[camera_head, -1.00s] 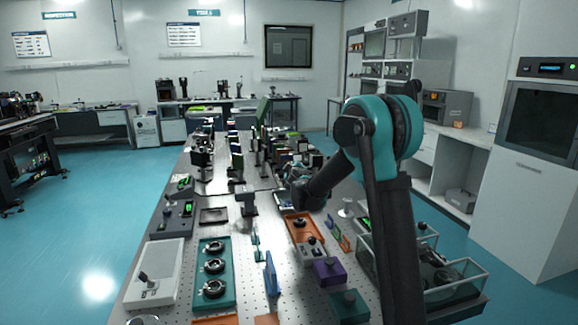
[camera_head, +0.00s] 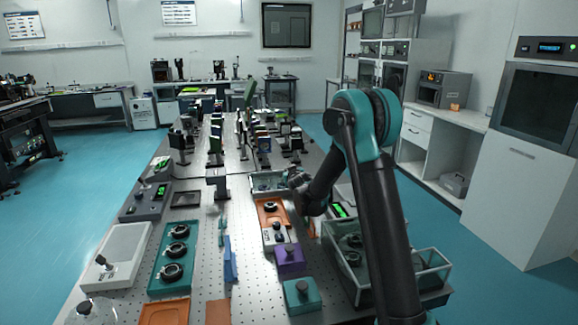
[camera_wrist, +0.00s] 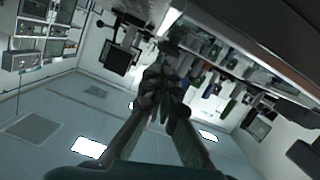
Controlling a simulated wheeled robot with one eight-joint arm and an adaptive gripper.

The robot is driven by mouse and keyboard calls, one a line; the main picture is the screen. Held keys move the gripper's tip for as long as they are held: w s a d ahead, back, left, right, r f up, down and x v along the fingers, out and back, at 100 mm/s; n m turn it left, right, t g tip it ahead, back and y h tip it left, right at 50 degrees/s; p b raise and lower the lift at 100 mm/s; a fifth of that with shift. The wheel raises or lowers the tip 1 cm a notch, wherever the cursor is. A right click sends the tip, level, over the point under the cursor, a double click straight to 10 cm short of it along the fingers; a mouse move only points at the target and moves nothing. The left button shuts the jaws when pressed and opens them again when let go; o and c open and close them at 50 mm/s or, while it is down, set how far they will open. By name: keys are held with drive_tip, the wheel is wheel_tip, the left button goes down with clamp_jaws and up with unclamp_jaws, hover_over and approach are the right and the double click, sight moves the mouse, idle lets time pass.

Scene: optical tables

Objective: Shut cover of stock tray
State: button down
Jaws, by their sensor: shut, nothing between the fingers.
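I cannot tell for certain which container is the stock tray, and no cover stands out clearly. A clear-walled open tray (camera_head: 432,258) holding dark round parts stands at the table's right edge, partly behind my arm. A smaller grey-walled open tray (camera_head: 256,190) with small parts inside lies further back, left of my gripper. My gripper (camera_head: 296,182) is small and dark in the head view, above the table near that smaller tray. In the wrist view my gripper (camera_wrist: 168,78) has its fingers together, holding nothing.
The perforated table (camera_head: 200,235) is crowded. A white tray (camera_head: 128,240), a teal tray (camera_head: 155,283) with round mounts, a purple box (camera_head: 289,258) and a teal box (camera_head: 302,297) lie in front. Optics posts stand behind. Blue floor (camera_head: 480,270) is free at right.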

drive_tip(key=shift+d+f, duration=0.25)
drive_tip(key=shift+f, duration=0.45)
